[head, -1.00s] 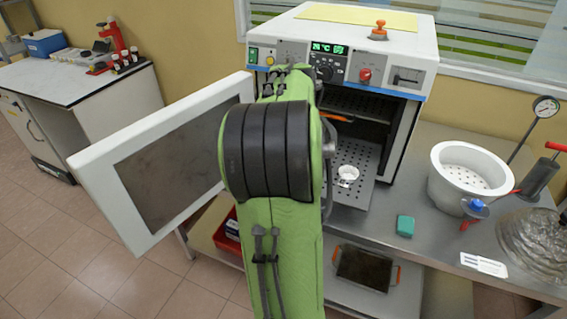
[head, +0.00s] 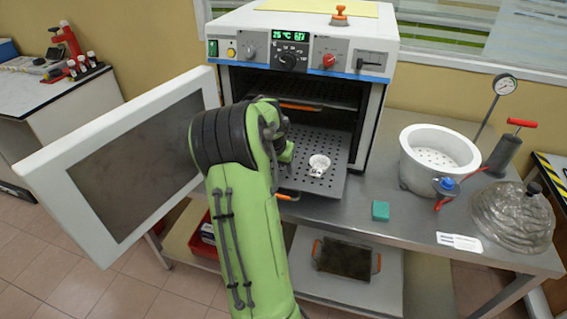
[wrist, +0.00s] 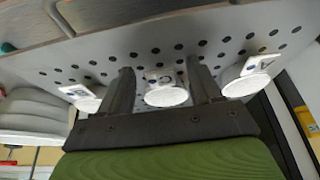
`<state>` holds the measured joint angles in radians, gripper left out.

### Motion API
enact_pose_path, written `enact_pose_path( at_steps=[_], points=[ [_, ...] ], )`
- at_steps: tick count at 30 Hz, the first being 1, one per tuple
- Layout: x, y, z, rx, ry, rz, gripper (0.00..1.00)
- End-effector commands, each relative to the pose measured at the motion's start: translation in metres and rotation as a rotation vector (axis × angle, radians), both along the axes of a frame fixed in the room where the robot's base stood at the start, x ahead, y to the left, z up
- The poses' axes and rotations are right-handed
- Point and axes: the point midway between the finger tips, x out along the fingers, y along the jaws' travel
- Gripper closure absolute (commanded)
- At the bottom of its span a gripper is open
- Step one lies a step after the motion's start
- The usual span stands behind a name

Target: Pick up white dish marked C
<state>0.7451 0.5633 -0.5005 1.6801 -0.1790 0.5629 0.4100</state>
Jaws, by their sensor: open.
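Three small white dishes with labelled tabs sit on a perforated metal shelf in the wrist view: a left dish (wrist: 86,100), a middle dish (wrist: 166,96) and a right dish (wrist: 247,84). My gripper (wrist: 162,80) is open, with one finger on each side of the middle dish in the picture. I cannot tell whether it touches. In the head view one white dish (head: 319,162) shows on the shelf; my arm hides the fingers and the other dishes.
The oven (head: 300,40) stands open, its door (head: 120,165) swung out left of my arm. The perforated shelf (head: 335,186) extends from it. A white pot (head: 438,160), a green block (head: 380,211) and a glass dome (head: 512,215) stand on the bench to the right.

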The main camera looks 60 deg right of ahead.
Motion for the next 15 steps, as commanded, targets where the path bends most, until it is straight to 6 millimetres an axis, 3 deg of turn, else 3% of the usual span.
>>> enact_pose_path(
  at_steps=[6,15],
  points=[
    [0.0003,-0.0009,-0.0006,-0.001,-0.001,0.0,0.36],
    [0.0003,-0.0006,-0.0003,-0.001,-0.001,0.0,0.82]
  ],
)
